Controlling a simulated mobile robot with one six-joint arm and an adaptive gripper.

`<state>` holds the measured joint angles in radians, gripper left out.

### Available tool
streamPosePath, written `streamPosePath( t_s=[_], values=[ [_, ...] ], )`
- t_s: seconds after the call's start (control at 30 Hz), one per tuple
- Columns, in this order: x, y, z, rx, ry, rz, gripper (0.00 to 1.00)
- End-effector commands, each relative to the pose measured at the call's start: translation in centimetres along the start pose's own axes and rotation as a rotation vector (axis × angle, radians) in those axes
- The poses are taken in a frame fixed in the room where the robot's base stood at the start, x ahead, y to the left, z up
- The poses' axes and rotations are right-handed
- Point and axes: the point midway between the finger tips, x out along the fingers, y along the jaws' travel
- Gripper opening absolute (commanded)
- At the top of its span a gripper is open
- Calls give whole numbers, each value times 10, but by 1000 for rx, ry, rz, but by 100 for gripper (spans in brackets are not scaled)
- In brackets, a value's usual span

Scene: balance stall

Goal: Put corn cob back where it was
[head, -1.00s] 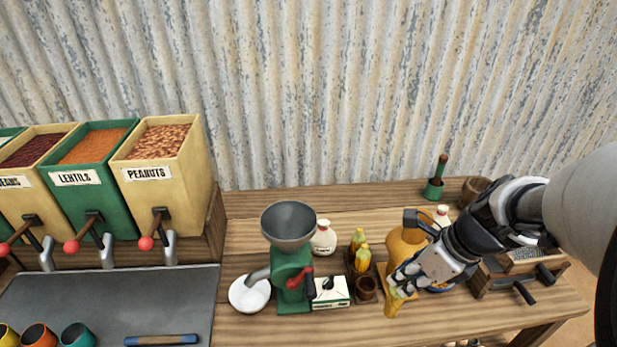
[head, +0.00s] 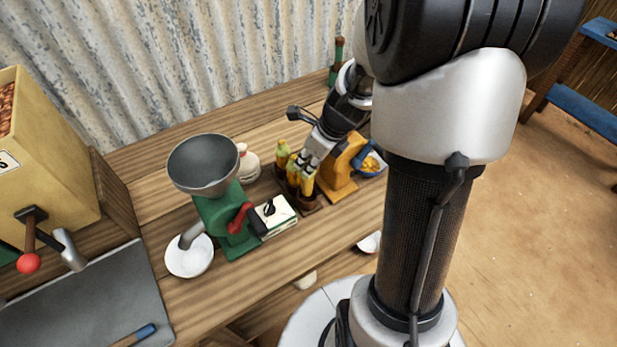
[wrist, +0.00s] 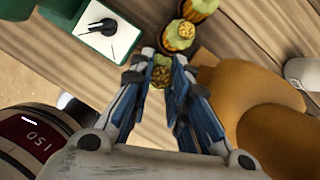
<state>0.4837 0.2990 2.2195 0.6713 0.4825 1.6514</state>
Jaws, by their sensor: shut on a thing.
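My gripper (head: 305,173) is shut on a yellow corn cob (head: 308,188), which also shows between the fingertips in the wrist view (wrist: 162,74). The cob is roughly upright over the front place of a dark brown holder (head: 313,204). Whether its lower end is inside the cup or just above it I cannot tell. Two other cobs with green tops stand in the holder behind it, the far one (head: 283,154) and the middle one (wrist: 180,36). In the wrist view the three cobs form a line. My fingers partly hide the middle cob in the head view.
An orange-yellow machine (head: 342,168) stands close on the right, with a blue bowl of yellow bits (head: 373,163) beyond it. A white-topped green box (head: 275,215) and a green grinder (head: 225,220) are to the left. The table front is clear.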

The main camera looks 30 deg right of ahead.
Motion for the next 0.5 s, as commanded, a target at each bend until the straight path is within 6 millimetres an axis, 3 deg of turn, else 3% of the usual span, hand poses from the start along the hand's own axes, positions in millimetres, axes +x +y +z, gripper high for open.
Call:
streamPosePath(
  t_s=[0.17, 0.37, 0.5],
  values=[
    [13, 0, -5, 1, 1, 0, 4],
    [42, 0, -17, 1, 1, 1, 4],
    [43, 0, -17, 0, 0, -1, 4]
  ],
)
